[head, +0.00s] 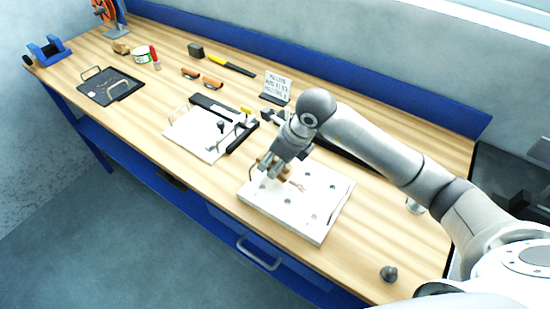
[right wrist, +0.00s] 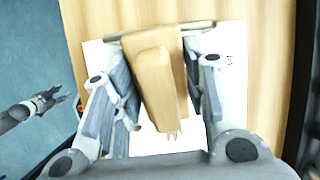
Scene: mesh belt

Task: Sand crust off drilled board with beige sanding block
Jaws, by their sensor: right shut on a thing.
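The drilled board (head: 298,222) is a white plate with several dark holes, lying flat at the front middle of the bench. It also shows in the right wrist view (right wrist: 236,100) behind my fingers. Small brown crust marks (head: 298,185) show near its middle. My right gripper (head: 267,168) is over the board's far left part, shut on the beige sanding block (right wrist: 155,72). The block covers part of the board, and I cannot tell whether it touches it. My left gripper (right wrist: 50,101) shows small in the right wrist view, over the floor and away from the board; its opening is unclear.
A white plate with handle and black clamp parts (head: 200,135) lies left of the board. A dark tray (head: 110,88), a brush (head: 232,65) and a small sign (head: 277,86) stand farther back. A grey knob (head: 389,273) is at the front right. Bare wood surrounds the board's right side.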

